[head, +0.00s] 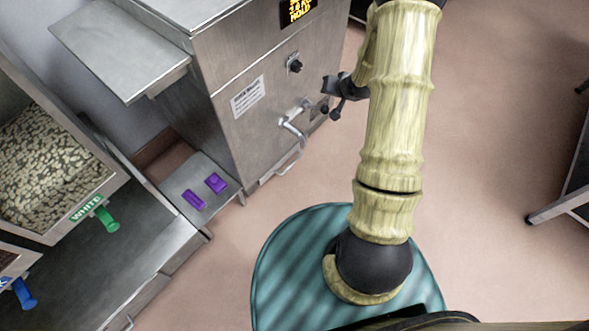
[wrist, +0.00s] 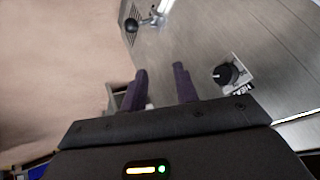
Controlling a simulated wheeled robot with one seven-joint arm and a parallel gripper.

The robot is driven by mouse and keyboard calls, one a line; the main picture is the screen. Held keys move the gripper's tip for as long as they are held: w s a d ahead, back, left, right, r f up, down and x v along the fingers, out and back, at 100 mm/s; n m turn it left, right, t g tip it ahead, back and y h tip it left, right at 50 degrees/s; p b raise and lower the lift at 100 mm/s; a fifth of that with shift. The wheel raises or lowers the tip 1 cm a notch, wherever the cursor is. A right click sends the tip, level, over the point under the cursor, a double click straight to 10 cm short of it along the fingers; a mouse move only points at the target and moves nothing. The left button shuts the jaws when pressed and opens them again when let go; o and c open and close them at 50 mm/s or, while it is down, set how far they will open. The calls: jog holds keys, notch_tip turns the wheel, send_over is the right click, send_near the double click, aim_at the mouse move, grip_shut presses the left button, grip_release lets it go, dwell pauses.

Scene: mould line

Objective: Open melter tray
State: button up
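The melter is a steel cabinet (head: 225,75) at the upper middle of the head view, with a lit display, a black knob (head: 294,65) and a white label on its front. A bent metal handle (head: 292,125) sticks out low on the front. I cannot tell which part is the tray. My gripper (wrist: 161,80) is open and empty, its two purple fingers apart. The wrist view shows the steel front (wrist: 205,40) beyond them, the knob (wrist: 226,74) right of the fingers, and a lever with a black ball (wrist: 131,25) at upper left. In the head view my arm partly hides the gripper.
A steel side shelf (head: 125,50) juts left from the melter. Two purple pieces (head: 204,190) lie on a low steel ledge (head: 225,180). Bins with a green "WHITE" handle (head: 106,218) and a blue handle (head: 24,293) stand left. A dark table (head: 575,175) is at right; the floor between is clear.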

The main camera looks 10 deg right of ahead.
aim_at(294, 161)
notch_tip(294, 161, down, 29)
jog(key=d+m+t+y+b, duration=0.2)
jog(key=m+y+b, duration=0.15)
jog(key=b, duration=1.15)
jog(key=s+a+f+m+t+y+b, duration=0.1)
jog(key=s+f+y+b, duration=0.1)
jog(key=f+b, duration=0.4)
jog(key=s+a+f+m+t+y+b, duration=0.1)
jog(key=s+f+b, duration=0.3)
jog(key=f, duration=1)
jog(key=shift+s+f+m+t+y+b, duration=0.15)
jog(key=shift+f+m+t+y+b, duration=0.2)
jog(key=shift+m+y+b, duration=0.55)
jog(key=shift+n, duration=0.35)
jog(key=b+x, duration=0.3)
jog(key=x, duration=0.2)
jog(key=b+x, duration=0.3)
jog(key=x, duration=0.3)
jog(key=b+x, duration=0.3)
jog(key=x, duration=0.3)
jog(key=shift+d+f, duration=0.1)
jog(key=shift+f, duration=0.2)
jog(key=shift+w+r, duration=0.1)
jog(key=shift+w, duration=0.15)
grip_shut()
